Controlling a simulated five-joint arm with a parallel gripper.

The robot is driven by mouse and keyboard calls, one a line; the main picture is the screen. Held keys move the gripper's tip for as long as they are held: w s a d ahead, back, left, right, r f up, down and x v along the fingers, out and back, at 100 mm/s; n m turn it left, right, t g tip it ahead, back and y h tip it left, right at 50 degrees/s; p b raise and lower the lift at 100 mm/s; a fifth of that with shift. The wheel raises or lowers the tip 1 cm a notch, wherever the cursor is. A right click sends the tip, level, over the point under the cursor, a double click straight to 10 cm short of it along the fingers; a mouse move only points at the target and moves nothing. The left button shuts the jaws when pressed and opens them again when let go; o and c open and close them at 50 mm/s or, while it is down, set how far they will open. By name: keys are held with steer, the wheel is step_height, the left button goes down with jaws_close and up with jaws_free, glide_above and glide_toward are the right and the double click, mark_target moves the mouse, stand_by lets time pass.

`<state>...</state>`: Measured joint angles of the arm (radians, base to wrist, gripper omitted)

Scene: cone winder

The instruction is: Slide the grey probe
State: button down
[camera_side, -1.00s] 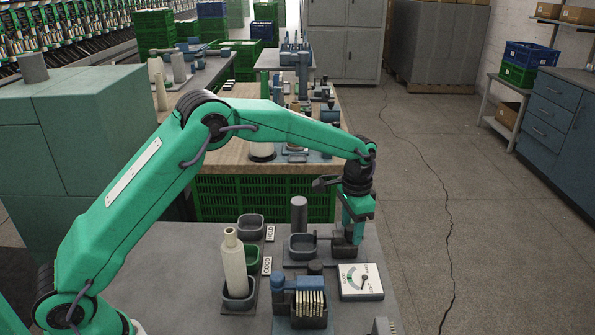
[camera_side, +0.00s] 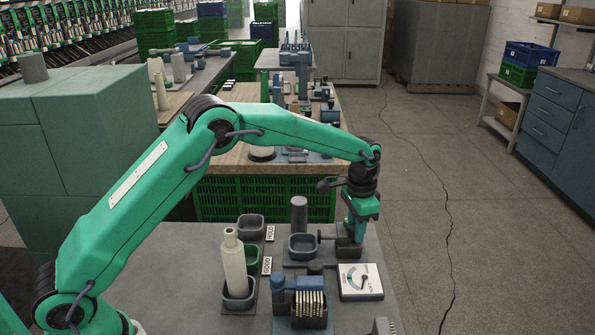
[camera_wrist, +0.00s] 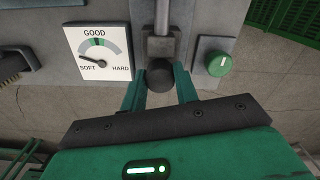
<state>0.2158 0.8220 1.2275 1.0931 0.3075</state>
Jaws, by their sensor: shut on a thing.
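My gripper (camera_side: 352,236) is at the right end of the small grey fixture in the side view. The grey probe shows there as a thin rod with a disc end (camera_side: 321,237), beside a grey cup (camera_side: 302,256) and apart from its wall. In the wrist view, the probe's rod (camera_wrist: 162,14) runs up from a dark round knob (camera_wrist: 160,77). My gripper's fingers (camera_wrist: 160,88) stand on both sides of the knob, shut on it. The dial (camera_wrist: 97,52) has its needle at the SOFT side.
A grey post (camera_side: 299,213) stands behind the cup. A green knob (camera_wrist: 219,64) is right of the probe.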

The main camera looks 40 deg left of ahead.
steer(key=shift+w+d, duration=0.8)
steer(key=shift+w, duration=0.05)
steer(key=c, duration=1.1)
jaws_free()
steer(key=shift+o, duration=0.2)
steer(key=shift+r, duration=0.1)
step_height(320, 180, up, 8)
steer(key=shift+s, duration=0.1)
